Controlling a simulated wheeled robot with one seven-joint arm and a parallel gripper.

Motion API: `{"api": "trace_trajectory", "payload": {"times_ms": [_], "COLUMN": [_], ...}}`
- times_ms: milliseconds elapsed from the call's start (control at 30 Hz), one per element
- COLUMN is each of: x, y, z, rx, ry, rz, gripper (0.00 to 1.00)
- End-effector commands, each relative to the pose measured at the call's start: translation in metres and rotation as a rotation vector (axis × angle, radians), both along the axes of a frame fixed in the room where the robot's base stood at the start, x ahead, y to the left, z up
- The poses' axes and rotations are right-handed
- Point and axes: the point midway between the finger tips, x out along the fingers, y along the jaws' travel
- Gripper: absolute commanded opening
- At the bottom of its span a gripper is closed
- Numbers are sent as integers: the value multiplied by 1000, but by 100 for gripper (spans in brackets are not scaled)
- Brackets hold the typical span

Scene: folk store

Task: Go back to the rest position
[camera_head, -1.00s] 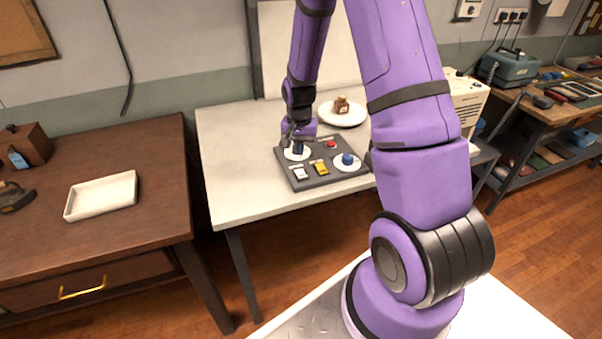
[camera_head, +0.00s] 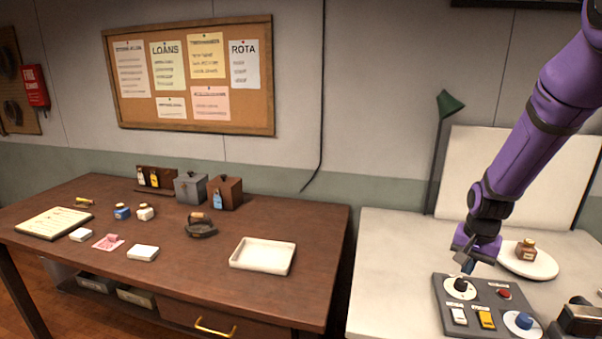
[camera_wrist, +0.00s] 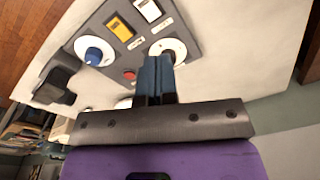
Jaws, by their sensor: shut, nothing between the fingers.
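My purple arm reaches in from the right in the head view. My gripper (camera_head: 468,265) is just above the control panel (camera_head: 446,289), over its black knob (camera_head: 460,284) on a white dial. In the wrist view the gripper's fingers (camera_wrist: 158,62) are together and point at that dial (camera_wrist: 178,47), with nothing seen between them. The fingers cover part of the dial, and I cannot tell whether they touch the knob. The panel also carries a red button (camera_head: 504,293), a white switch (camera_head: 458,315), a yellow switch (camera_head: 486,319) and a blue knob (camera_head: 524,321).
The panel stands on a white table (camera_head: 385,270). A white plate (camera_head: 540,264) with a brown jar (camera_head: 526,250) is behind it. A wooden desk (camera_head: 200,275) on the left holds a white tray (camera_head: 262,267).

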Motion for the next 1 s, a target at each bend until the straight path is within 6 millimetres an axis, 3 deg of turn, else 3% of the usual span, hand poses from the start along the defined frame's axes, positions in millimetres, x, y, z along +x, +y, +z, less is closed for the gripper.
{"api": "trace_trajectory", "payload": {"times_ms": [33, 200, 500, 700, 1000], "x": [-3, -22, -69, -109, -177], "y": [6, 24, 55, 73, 95], "z": [20, 72, 151, 192, 237], "rx": [-5, -19, -49, -73, -116], "ry": [-21, -70, -154, -211, -294], "rz": [27, 114, 267, 368, 518], "gripper": [0, 0, 0, 0, 0]}}
